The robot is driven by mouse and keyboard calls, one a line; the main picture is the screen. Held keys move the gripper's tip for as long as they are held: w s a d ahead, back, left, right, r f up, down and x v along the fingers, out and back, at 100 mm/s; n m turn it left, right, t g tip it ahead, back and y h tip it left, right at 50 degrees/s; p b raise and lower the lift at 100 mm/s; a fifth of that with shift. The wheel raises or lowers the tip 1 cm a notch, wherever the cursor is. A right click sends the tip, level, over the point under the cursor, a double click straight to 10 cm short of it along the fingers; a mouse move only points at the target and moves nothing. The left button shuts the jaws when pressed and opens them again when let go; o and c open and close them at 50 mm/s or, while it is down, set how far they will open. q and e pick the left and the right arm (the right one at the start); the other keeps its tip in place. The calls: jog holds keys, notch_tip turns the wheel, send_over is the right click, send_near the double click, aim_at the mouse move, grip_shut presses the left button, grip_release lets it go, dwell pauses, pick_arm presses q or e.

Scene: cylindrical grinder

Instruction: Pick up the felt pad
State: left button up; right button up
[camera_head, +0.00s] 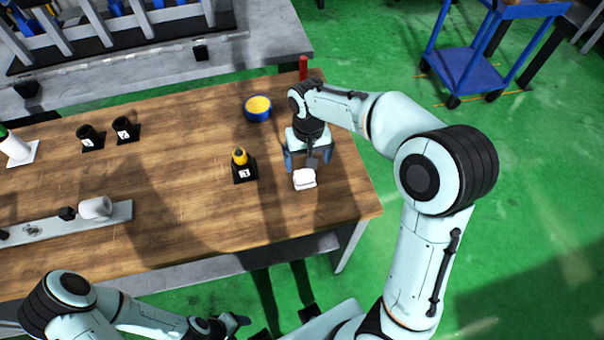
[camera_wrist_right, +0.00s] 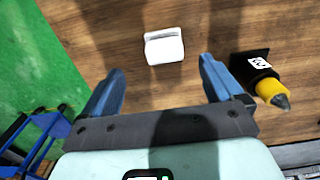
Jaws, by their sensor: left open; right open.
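The felt pad (camera_head: 304,179) is a small white block lying on the wooden table near its right end. In the right wrist view the pad (camera_wrist_right: 164,46) lies ahead of the gap between my right fingers, apart from both. My right gripper (camera_head: 302,162) is open and empty, pointing down over the table beside the pad. Its two blue fingers (camera_wrist_right: 162,68) are spread in the wrist view. My left gripper (camera_head: 236,321) is open at the bottom of the head view, in front of the table and far from the pad.
A yellow-tipped tool in a black numbered holder (camera_head: 243,176) stands left of the pad. A blue bowl (camera_head: 257,108) with yellow inside and a red cylinder (camera_head: 303,67) are farther back. Black holders (camera_head: 90,137) and a metal bar (camera_head: 65,226) are at left. The mid-table is clear.

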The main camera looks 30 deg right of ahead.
aim_at(304, 172)
notch_tip(304, 172, down, 3)
jog(key=shift+s+f, duration=0.1)
jog(key=shift+s, duration=0.05)
jog(key=shift+w+a+f, duration=0.1)
jog(key=shift+w+f, duration=0.05)
jog(key=shift+f, duration=0.85)
jog(key=shift+w+a+f, duration=0.1)
jog(key=shift+f, duration=0.9)
jog(key=shift+w+a+f, duration=0.1)
jog(key=shift+w+f, duration=0.05)
jog(key=shift+f, duration=0.85)
pick_arm(q)
jog(key=shift+s+f, duration=0.15)
jog(key=shift+f, duration=0.15)
pick_arm(e)
jog(key=shift+c, duration=0.3)
jog(key=c, duration=1.1)
jog(key=shift+r, duration=0.1)
pick_arm(q)
jog(key=w+r+p, duration=0.2)
jog(key=r, duration=0.1)
jog(key=shift+w, duration=0.25)
pick_arm(e)
notch_tip(304, 172, up, 20)
